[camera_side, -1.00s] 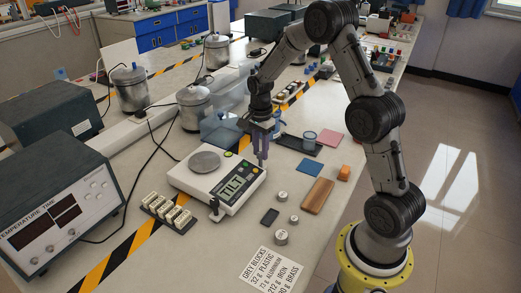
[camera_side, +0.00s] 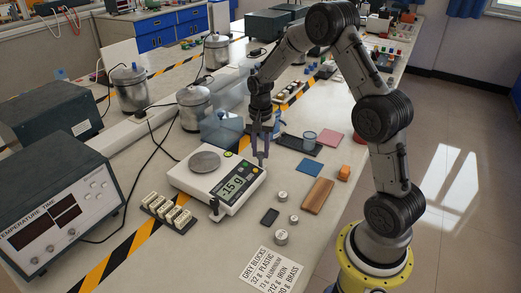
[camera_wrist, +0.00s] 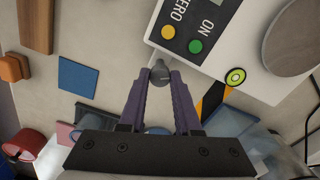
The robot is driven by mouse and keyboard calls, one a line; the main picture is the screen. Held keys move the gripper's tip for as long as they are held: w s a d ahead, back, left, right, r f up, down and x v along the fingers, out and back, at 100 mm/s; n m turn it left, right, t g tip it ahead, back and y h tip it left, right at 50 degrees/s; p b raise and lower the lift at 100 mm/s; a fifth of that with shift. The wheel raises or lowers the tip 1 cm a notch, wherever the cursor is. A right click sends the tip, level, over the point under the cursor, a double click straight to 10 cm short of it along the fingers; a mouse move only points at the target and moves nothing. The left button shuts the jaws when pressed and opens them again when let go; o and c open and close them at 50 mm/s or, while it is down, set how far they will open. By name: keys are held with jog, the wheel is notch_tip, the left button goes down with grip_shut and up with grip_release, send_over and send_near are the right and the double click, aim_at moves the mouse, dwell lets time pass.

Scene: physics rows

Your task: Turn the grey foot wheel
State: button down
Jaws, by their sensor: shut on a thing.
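The white scale (camera_side: 195,180) stands on the bench with a round grey pan (camera_side: 205,162) on top. Its display (camera_side: 232,187) reads about -15 g. The grey foot wheel (camera_wrist: 160,72) sits at the scale's corner in the wrist view, between my fingertips. My gripper (camera_side: 262,154) points down at the scale's far right corner and is shut on the wheel; the purple fingers also show in the wrist view (camera_wrist: 160,82). In the side view the fingers mostly hide the wheel. A round yellow-green level (camera_wrist: 235,77) is on the scale's top.
Small grey weights (camera_side: 281,237), a dark block (camera_side: 270,216), a wooden block (camera_side: 317,195), an orange block (camera_side: 344,172) and a blue square (camera_side: 309,168) lie to the right. A metal pot (camera_side: 194,105) stands behind.

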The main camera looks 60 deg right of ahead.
aim_at(260, 154)
jog(key=shift+n, duration=0.8)
jog(key=c, duration=0.6)
grip_release()
notch_tip(260, 154, up, 14)
jog(key=shift+f, duration=0.1)
